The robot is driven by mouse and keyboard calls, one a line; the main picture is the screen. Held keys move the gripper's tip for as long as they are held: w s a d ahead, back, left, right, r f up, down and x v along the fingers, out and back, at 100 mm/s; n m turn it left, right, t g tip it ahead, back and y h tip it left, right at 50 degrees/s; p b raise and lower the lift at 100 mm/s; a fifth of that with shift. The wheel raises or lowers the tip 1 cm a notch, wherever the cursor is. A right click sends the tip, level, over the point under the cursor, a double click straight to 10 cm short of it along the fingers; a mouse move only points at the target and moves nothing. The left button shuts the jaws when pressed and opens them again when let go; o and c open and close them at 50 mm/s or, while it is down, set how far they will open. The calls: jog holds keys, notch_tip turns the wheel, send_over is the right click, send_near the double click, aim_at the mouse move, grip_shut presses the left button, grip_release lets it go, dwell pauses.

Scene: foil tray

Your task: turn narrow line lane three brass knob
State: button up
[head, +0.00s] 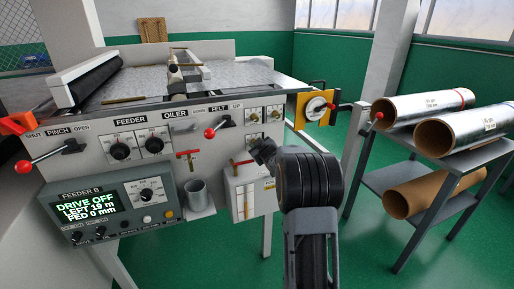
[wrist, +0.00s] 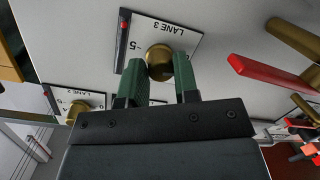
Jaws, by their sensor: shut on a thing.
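The lane three brass knob (wrist: 159,60) is round and sits on a white plate (wrist: 190,42) printed "LANE 3" and "-5", which appears upside down in the wrist view. My gripper (wrist: 160,68) has its two green fingers on either side of this knob and is shut on it. In the head view my gripper (head: 263,152) is at the right part of the machine's front panel, below the brass knobs there, and hides the held knob or most of it. The knob's pointer, if any, cannot be made out.
A neighbouring brass knob on the "LANE 2" plate (wrist: 63,92) lies left in the wrist view. A red lever (wrist: 262,71) and a brass bar (wrist: 292,38) stick out at right. A yellow bracket (head: 313,106) and foil rolls (head: 423,105) stand right of the panel.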

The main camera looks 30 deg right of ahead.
jog(key=o, duration=0.9)
jog(key=s, duration=0.4)
jog(key=s+a+r, duration=0.1)
jog(key=s, duration=0.4)
jog(key=s+r+p, duration=0.1)
jog(key=s, duration=0.3)
jog(key=shift+s+a+r, duration=0.1)
jog(key=shift+s+a, duration=0.15)
jog(key=shift+s, duration=0.05)
